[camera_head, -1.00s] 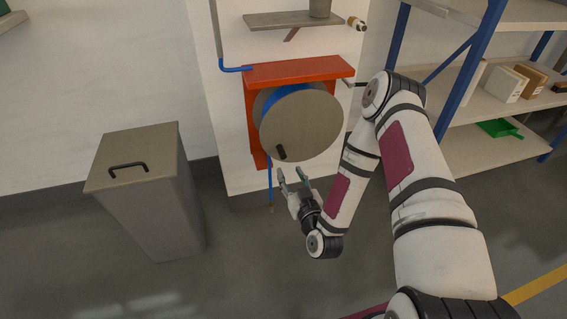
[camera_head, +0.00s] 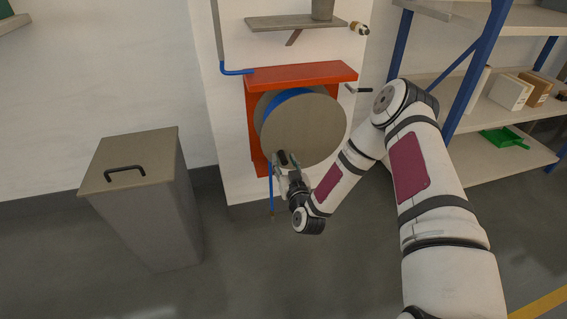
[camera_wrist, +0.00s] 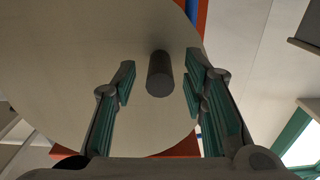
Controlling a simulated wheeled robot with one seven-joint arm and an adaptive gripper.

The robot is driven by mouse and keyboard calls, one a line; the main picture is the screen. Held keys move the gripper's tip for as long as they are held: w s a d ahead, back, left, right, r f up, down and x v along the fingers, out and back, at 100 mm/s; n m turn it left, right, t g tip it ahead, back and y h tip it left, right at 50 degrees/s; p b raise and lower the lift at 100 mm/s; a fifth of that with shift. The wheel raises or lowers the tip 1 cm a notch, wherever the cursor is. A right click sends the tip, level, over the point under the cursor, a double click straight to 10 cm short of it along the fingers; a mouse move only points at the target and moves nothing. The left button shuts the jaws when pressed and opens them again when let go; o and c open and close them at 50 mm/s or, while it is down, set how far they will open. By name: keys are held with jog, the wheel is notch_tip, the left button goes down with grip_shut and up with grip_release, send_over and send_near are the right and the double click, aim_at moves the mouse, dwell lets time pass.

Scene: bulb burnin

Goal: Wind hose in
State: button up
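The hose reel has a round grey-brown disc (camera_head: 305,130) in front of an orange-red wall bracket (camera_head: 300,73). Blue hose (camera_head: 284,98) shows wound behind the disc, and a blue hose end (camera_head: 271,190) hangs straight down below the bracket. A dark cylindrical handle (camera_wrist: 160,74) sticks out from the disc near its lower edge. My gripper (camera_wrist: 158,84) is open, with one green-padded finger on each side of the handle and a gap on both sides. In the head view my gripper (camera_head: 282,163) is at the disc's lower left and partly covers the handle.
A grey bin (camera_head: 142,200) with a black lid handle stands at the left. A wall shelf (camera_head: 295,22) with a pot is above the reel. A small crank (camera_head: 358,89) sticks out right of the bracket. Blue-posted shelving (camera_head: 478,70) stands at the right.

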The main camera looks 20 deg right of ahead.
jog(key=shift+w, duration=0.7)
grip_shut()
jog(key=shift+r, duration=0.1)
